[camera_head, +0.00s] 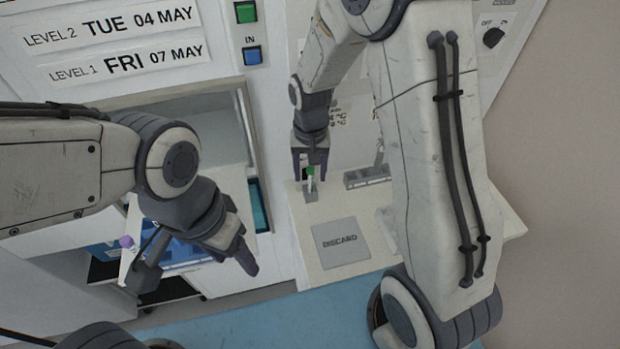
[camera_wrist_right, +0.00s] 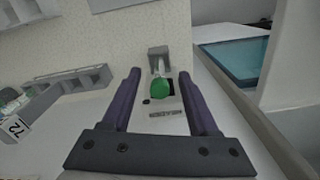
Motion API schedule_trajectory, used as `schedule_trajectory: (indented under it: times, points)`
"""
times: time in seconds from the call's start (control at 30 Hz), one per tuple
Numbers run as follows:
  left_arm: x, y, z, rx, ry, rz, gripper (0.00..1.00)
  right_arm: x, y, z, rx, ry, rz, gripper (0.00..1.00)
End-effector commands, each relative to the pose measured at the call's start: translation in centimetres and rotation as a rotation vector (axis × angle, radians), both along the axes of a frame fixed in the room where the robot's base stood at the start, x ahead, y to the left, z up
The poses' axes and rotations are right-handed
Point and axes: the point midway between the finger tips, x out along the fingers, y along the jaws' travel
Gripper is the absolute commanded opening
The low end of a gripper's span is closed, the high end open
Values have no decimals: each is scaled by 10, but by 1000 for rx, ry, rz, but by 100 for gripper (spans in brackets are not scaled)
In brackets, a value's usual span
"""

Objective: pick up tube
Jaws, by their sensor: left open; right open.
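A tube with a green cap (camera_head: 311,171) stands in a small grey holder (camera_head: 310,194) on the white counter. In the right wrist view the green cap (camera_wrist_right: 161,88) lies between the two fingers. My right gripper (camera_head: 310,163) is open, pointing down with its fingers either side of the cap, and I see no clear contact. It also shows in the right wrist view (camera_wrist_right: 158,74). The tube's body is mostly hidden below the cap. My left gripper (camera_head: 200,268) is open and empty, in front of a blue rack (camera_head: 188,252). A purple-capped tube (camera_head: 126,241) is beside it.
A grey DISCARD plate (camera_head: 341,243) lies in the counter in front of the holder. A grey rack (camera_head: 367,178) stands to the right, partly behind my right arm; it shows in the wrist view (camera_wrist_right: 68,82). A recessed open bay (camera_head: 200,115) is at left, with a teal panel (camera_head: 259,205).

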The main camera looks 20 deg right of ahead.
Motion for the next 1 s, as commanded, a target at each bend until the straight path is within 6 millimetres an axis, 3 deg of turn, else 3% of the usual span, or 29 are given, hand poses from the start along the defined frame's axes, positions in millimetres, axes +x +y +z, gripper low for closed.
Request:
schedule_trajectory:
  times: [0.2,0.43,0.6,1.0]
  points:
    - [0,0,6,0,0,0,59,-1,0,-23,0,2,0,60]
    - [0,0,5,0,0,0,59,0,0,-24,0,-1,0,60]
    - [0,0,5,0,0,0,59,0,0,-24,0,-1,0,0]
    - [0,0,5,0,0,0,59,0,0,-21,0,-2,0,0]
